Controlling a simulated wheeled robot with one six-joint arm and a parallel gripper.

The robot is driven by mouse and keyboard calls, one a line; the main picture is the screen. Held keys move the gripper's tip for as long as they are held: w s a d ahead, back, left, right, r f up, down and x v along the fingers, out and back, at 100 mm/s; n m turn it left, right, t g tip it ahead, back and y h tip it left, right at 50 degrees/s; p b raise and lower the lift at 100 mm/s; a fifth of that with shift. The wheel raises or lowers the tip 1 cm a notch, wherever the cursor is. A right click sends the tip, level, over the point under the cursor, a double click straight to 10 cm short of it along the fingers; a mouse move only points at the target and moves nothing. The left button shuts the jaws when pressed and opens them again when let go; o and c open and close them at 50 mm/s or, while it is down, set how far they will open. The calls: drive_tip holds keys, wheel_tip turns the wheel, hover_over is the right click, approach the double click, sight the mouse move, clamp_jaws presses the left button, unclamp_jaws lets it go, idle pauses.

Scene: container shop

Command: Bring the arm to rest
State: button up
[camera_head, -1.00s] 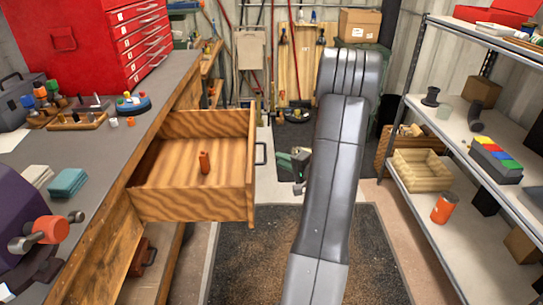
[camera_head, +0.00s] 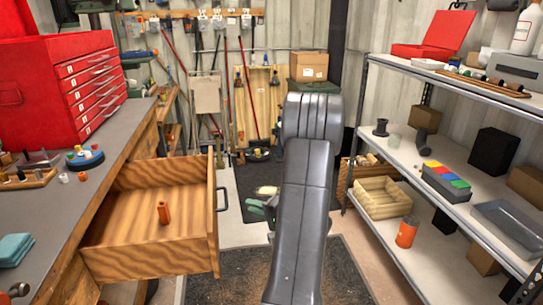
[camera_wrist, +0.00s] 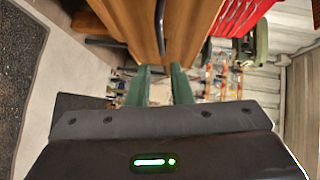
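My arm (camera_head: 300,200) is folded in front of me in the head view and hides part of the floor mat. My gripper (camera_wrist: 159,82) shows two green fingers standing apart with nothing between them in the wrist view. In the head view only a bit of green shows beside my arm, mostly hidden. The wooden drawer (camera_head: 190,242) stands pulled out at left, with an orange upright object (camera_head: 164,213) inside. In the wrist view the drawer's wood (camera_wrist: 150,20) and dark handle are beyond the fingers.
A grey workbench (camera_head: 70,195) with a red tool chest (camera_head: 50,95) is at left. A metal shelf (camera_head: 400,235) with bins, boxes and an orange can (camera_head: 406,232) is at right. The dark mat (camera_head: 225,283) between them is clear around my arm.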

sight(225, 197)
drive_tip(key=x, duration=1.2)
drive_tip(key=shift+w+a+f+b, duration=0.15)
drive_tip(key=shift+w+a+b, duration=0.1)
drive_tip(key=shift+a+b, duration=0.1)
